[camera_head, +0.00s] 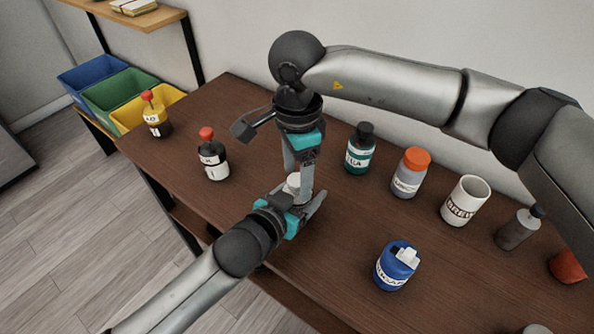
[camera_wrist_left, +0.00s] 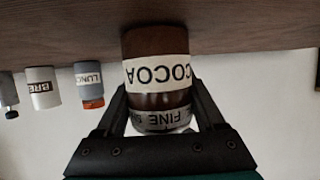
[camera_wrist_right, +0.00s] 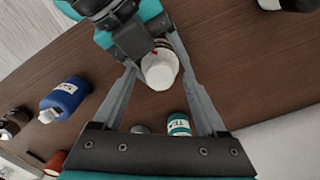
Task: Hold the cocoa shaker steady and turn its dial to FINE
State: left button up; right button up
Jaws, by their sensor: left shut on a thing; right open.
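The cocoa shaker is a brown jar with a cream COCOA label; it appears upside down in the left wrist view (camera_wrist_left: 157,73). A grey band near its top bears the word FINE and the start of another word. Its white dial top (camera_wrist_right: 160,72) shows in the right wrist view, with a small red mark near its edge. My left gripper (camera_wrist_left: 161,96) is shut around the shaker, one finger on each side. My right gripper (camera_head: 299,172) points down from above, open, its fingers on either side of the white top. In the head view the grippers mostly hide the shaker (camera_head: 293,184).
A green-black bottle (camera_head: 360,150), an orange-capped LUNGO jar (camera_head: 410,174), a white BREW mug (camera_head: 465,201) and a blue jar (camera_head: 395,267) stand to the right. Two red-capped bottles (camera_head: 213,158) (camera_head: 155,116) stand left. Coloured bins (camera_head: 115,95) are beyond the table's left end.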

jog(key=shift+c, duration=0.4)
grip_shut()
jog(key=shift+m, duration=0.3)
jog(key=m, duration=0.5)
jog(key=shift+m, duration=0.3)
jog(key=m, duration=0.5)
jog(key=shift+m, duration=0.3)
dwell(0.4)
jog(key=shift+o, duration=0.4)
grip_release()
jog(key=shift+s+a, duration=0.1)
